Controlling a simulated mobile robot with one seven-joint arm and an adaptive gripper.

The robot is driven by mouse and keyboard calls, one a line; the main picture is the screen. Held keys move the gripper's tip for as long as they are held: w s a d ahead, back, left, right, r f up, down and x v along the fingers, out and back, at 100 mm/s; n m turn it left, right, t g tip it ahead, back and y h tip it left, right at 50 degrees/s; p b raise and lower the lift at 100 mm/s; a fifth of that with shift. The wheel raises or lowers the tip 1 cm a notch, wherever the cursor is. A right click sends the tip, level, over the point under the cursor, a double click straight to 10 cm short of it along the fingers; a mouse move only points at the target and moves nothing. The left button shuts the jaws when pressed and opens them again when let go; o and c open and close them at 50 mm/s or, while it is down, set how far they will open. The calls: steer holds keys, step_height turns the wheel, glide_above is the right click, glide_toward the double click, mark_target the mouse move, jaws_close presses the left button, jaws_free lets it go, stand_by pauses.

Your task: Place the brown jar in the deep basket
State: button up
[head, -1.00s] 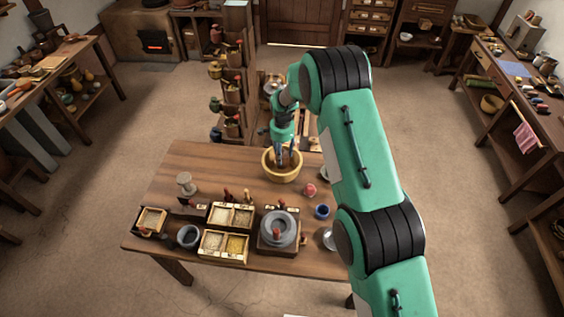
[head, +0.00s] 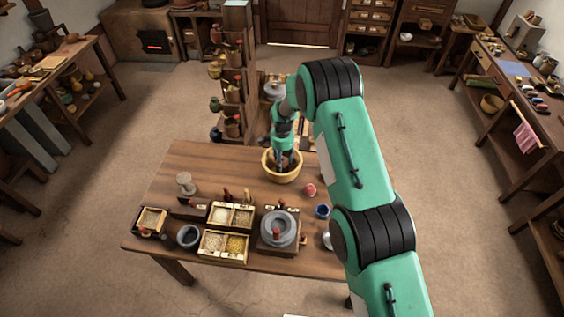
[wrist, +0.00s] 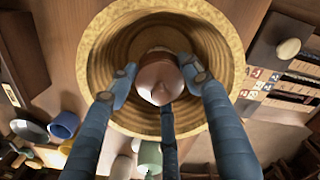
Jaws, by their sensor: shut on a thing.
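The deep basket (head: 282,178) is a round, straw-coloured bowl shape near the back of the wooden table. In the wrist view its ribbed rim (wrist: 90,62) surrounds the jar and my fingertips. In the head view my gripper (head: 284,161) points down into the basket mouth, and the jar is mostly hidden there. I cannot tell whether the jar touches the basket floor.
A red pot (head: 310,190) and a blue cup (head: 322,211) stand right of the basket. A quern (head: 278,229), divided boxes (head: 231,215) and a grey mortar (head: 188,236) fill the table's front. A tall shelf (head: 233,75) stands behind. The table left of the basket is mostly clear.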

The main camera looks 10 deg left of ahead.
steer(key=shift+f, duration=0.1)
stand_by(0.3)
steer(key=o, duration=1.5)
step_height(320, 180, up, 12)
steer(key=shift+f, duration=0.1)
steer(key=shift+r, duration=0.3)
